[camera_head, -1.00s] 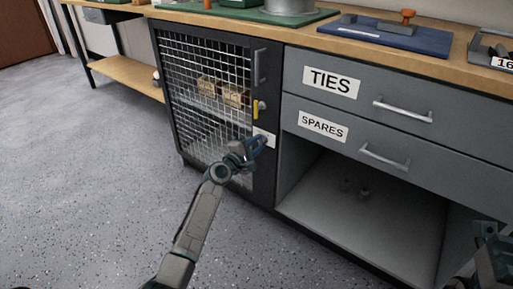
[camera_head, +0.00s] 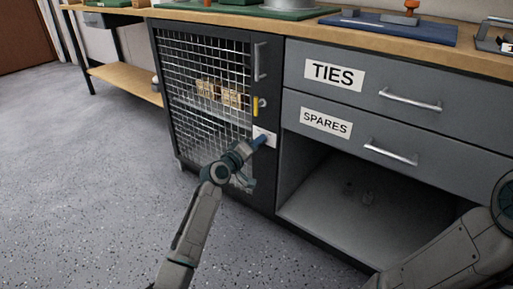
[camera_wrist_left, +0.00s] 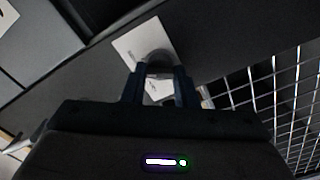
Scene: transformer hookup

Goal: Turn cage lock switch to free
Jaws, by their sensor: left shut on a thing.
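The cage (camera_head: 205,85) is a dark-framed cabinet door with wire mesh and a vertical grey handle (camera_head: 260,62). A white plate (camera_head: 258,131) sits on its right frame, below a yellow tab (camera_head: 255,107). My left gripper (camera_head: 265,140) reaches up to this plate from the lower left. In the left wrist view, its two fingers (camera_wrist_left: 160,85) are shut on a dark round switch knob (camera_wrist_left: 159,57) on the white plate (camera_wrist_left: 137,38). The fingers hide part of the knob and of the plate's markings, so I cannot read its setting. My right gripper is out of view.
Drawers labelled TIES (camera_head: 335,74) and SPARES (camera_head: 326,122) are right of the cage, above an open bay (camera_head: 350,200). Small boxes (camera_head: 231,97) stand inside the cage. The bench top (camera_head: 300,28) holds trays. The floor (camera_head: 90,170) at left is clear.

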